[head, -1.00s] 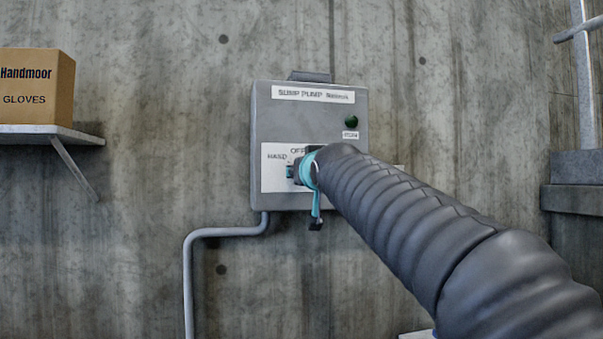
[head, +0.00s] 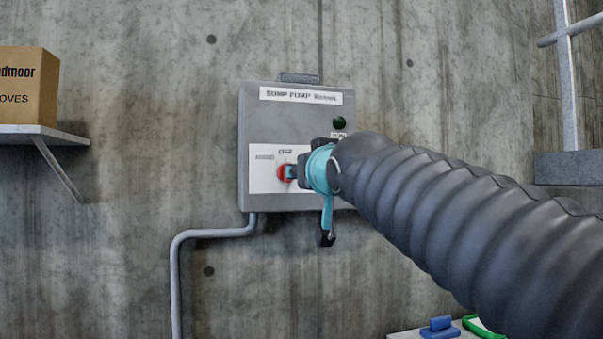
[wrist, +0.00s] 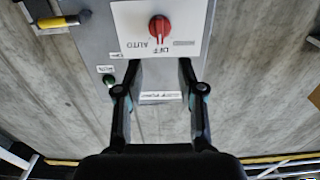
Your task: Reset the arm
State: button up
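My gripper (head: 298,171) is in front of the grey sump pump panel (head: 270,120), just right of a red selector knob (head: 284,172) in the head view. The wrist view shows the panel upside down. There my gripper (wrist: 160,66) has its two dark fingers apart with nothing between them. The knob (wrist: 159,27) stands clear beyond the fingertips, its handle roughly upright, with OFF and AUTO lettering beside it. A dark green lamp (head: 339,123) sits on the panel. My arm hides the panel's lower right part.
A shelf (head: 40,133) with a cardboard gloves box (head: 25,88) is on the left wall. A conduit (head: 174,285) runs down from the panel. A blue object (head: 440,327) and a green-edged object (head: 482,326) lie at bottom. A metal post (head: 568,80) stands at right.

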dwell(0.5)
jog(key=s+d+f+g+h, duration=0.1)
jog(key=s+d+f+g, duration=0.15)
jog(key=f, duration=0.95)
jog(key=s+d+f+g+h, duration=0.15)
jog(key=f+g, duration=0.25)
jog(key=f, duration=0.8)
jog(key=s+d+f+m+g+h, duration=0.1)
jog(key=s+d+f+g, duration=0.1)
jog(key=s+d+f, duration=0.4)
jog(key=s+d+f+m+g+h, duration=0.1)
jog(key=s+d+f, duration=0.4)
jog(key=s+f, duration=1)
jog(key=shift+s+d+f+m+g, duration=0.15)
jog(key=shift+d+f+m+g, duration=0.2)
jog(key=shift+f+m+g, duration=0.55)
jog(key=shift+r+n+g+h, duration=0.25)
jog(key=shift+n, duration=0.05)
